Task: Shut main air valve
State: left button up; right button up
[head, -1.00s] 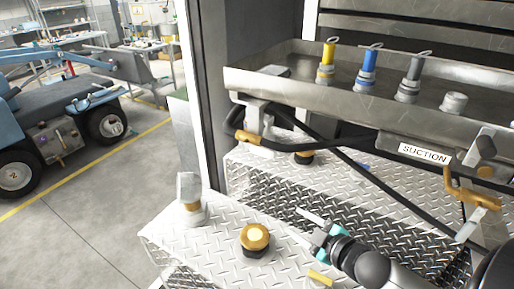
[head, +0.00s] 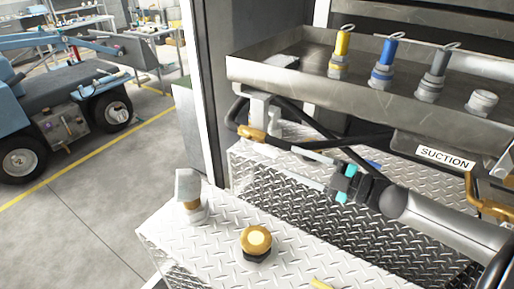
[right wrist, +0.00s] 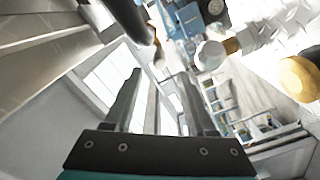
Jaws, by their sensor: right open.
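No label in view names the main air valve. A brass valve-like fitting (head: 252,133) hangs under the left end of the metal tray, with a black hose beside it. Another brass fitting (head: 488,206) is at the right edge, near the SUCTION label (head: 445,158). My right gripper (head: 303,169) is over the tread-plate deck, below the tray, with its fingers pointing left toward the left brass fitting and apart from it. In the right wrist view its fingers (right wrist: 160,85) are spread with nothing gripped between them. My left gripper is not in view.
The tray (head: 300,85) holds yellow, blue and grey capped nozzles. A grey-topped fitting (head: 188,190) and a brass cap (head: 256,240) stand on the front tread plate (head: 205,245). Dark hoses cross below the tray. Open floor (head: 75,230) lies left.

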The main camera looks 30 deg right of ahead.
aim_at(254, 147)
jog(key=shift+b+x, duration=0.4)
jog(key=shift+x, duration=5.4)
jog(key=shift+c, duration=0.4)
grip_shut()
